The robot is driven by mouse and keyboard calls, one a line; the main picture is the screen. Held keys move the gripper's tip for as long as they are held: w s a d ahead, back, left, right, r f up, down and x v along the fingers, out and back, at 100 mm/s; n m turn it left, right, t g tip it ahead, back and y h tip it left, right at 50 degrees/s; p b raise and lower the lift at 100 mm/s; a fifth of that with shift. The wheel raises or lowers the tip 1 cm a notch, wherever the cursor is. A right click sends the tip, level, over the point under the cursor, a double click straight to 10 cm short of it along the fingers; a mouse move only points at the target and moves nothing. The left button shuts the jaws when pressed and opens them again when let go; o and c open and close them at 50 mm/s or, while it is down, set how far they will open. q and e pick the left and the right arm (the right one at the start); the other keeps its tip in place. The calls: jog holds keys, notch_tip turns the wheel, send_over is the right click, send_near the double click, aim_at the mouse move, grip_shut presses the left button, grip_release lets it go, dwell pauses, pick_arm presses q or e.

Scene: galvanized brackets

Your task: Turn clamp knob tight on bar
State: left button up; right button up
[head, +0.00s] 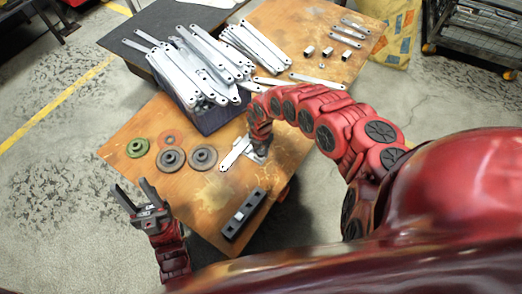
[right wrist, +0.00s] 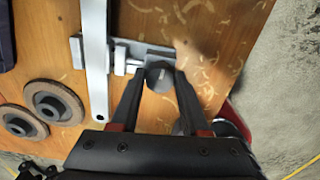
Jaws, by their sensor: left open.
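The dark round clamp knob (right wrist: 160,77) sits between the fingertips of my right gripper (right wrist: 160,73), which look closed on its two sides. Its shaft runs to the grey metal clamp (right wrist: 150,48). The clamp lies across a flat silver bar (right wrist: 95,60) on the wooden table. In the head view the bar (head: 234,154) lies on the near table, and my right gripper (head: 260,152) points down at its right end, hiding the knob. My left gripper (head: 137,194) is open and empty, off the table's left front edge.
A black and grey level-like block (head: 243,214) lies at the table's front. A green disc (head: 138,147) and several grey and reddish discs (head: 203,157) lie left of the bar. A stack of silver brackets (head: 195,65) stands behind. The table (head: 190,195) is bare at front left.

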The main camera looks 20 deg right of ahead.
grip_shut()
jog(key=m+p, duration=0.1)
jog(key=m, duration=0.2)
jog(key=shift+r, duration=0.2)
jog(key=m+p, duration=0.1)
jog(key=m, duration=0.3)
jog(key=m+p, duration=0.1)
jog(key=m, duration=0.3)
jog(key=m+p, duration=0.2)
jog(key=m, duration=0.2)
jog(key=shift+s, duration=0.1)
jog(key=shift+o, duration=1.8)
grip_release()
jog(key=shift+f+m, duration=0.1)
jog(key=shift+m, duration=0.8)
jog(key=shift+o, duration=1.4)
jog(key=shift+f, duration=0.1)
